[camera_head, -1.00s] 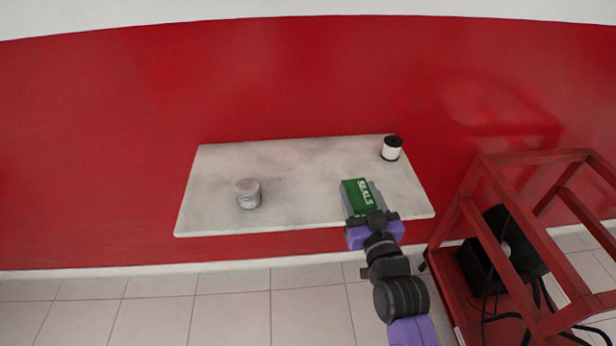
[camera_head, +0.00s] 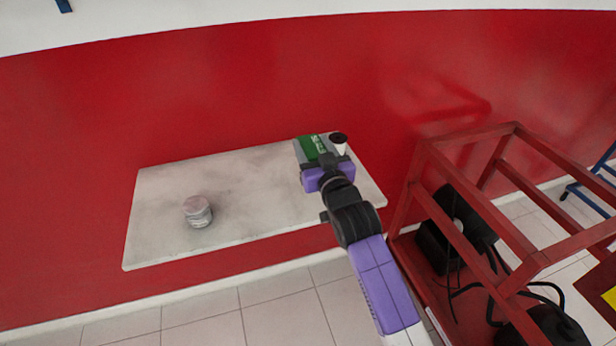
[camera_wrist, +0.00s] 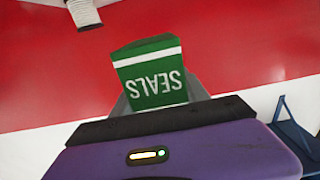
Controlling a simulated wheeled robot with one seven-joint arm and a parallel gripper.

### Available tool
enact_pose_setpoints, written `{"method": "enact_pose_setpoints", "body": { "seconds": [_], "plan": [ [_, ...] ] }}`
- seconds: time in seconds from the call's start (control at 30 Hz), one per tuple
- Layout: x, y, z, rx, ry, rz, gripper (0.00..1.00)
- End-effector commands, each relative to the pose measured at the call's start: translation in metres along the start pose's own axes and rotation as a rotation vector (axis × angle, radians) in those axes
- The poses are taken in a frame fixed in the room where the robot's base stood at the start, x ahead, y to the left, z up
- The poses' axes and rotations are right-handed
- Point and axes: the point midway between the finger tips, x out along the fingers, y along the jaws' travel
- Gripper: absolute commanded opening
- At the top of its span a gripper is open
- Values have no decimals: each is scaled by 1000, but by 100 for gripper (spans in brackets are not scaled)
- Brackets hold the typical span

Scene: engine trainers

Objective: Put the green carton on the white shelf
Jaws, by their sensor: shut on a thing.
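The green carton (camera_head: 314,147), marked SEALS, is held between the grey fingers of my gripper (camera_head: 312,150). In the wrist view the carton (camera_wrist: 152,75) stands out beyond the fingers, with its white lettering upside down. The white shelf (camera_head: 255,190) is a pale, marbled slab against the red wall. My gripper and the carton are over the shelf's right part, close to its back edge in the head view. I cannot tell whether the carton touches the shelf.
A white spool with black ends (camera_head: 338,144) is just right of the carton; it also shows in the wrist view (camera_wrist: 84,12). A grey-pink can (camera_head: 198,211) stands on the shelf's left part. The shelf's middle is clear. A red metal frame (camera_head: 520,190) stands at the right.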

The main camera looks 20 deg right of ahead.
Motion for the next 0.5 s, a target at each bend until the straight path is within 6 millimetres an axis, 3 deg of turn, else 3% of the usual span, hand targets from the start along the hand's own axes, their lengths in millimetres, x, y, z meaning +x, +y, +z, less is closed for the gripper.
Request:
{"method": "enact_pose_setpoints", "body": {
  "seconds": [0.2, 0.5],
  "plan": [
    [0, 0, 44, 0, 1, 0, 0],
    [0, 0, 72, 0, 1, -1, 0]
  ]
}}
